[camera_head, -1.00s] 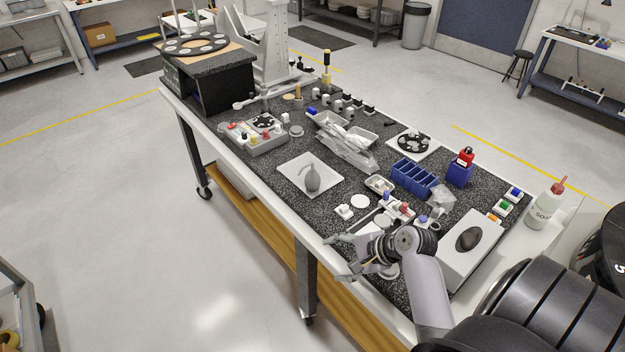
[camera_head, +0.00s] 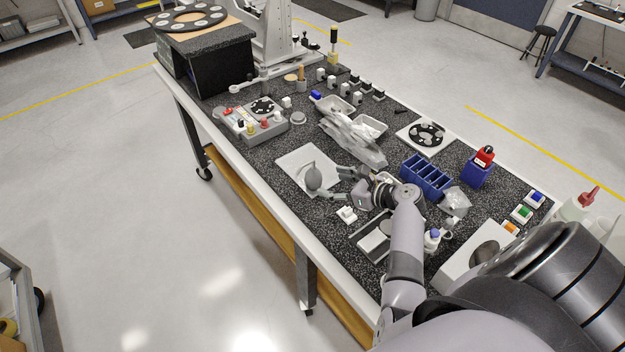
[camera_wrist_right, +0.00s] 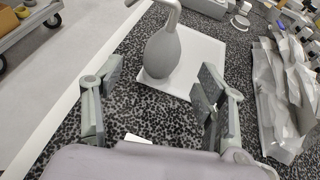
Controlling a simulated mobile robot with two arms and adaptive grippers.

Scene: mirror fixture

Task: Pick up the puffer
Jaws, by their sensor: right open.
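The puffer (camera_head: 313,177), a grey bulb with a thin bent nozzle, stands on a white square mat (camera_head: 292,161) on the speckled table. In the right wrist view the puffer (camera_wrist_right: 162,52) is upright, just beyond the fingertips and roughly centred between them. My right gripper (camera_head: 334,183) is open and empty, low over the table at the right side of the puffer. In the right wrist view its two fingers (camera_wrist_right: 152,88) are spread wide, with nothing between them. My left gripper is not seen.
Clear plastic bags (camera_head: 352,138) lie right of the mat in the right wrist view. A small white block (camera_head: 346,214) is near the front edge. A blue bin (camera_head: 426,176) and a grey box with coloured knobs (camera_head: 262,131) also stand on the table.

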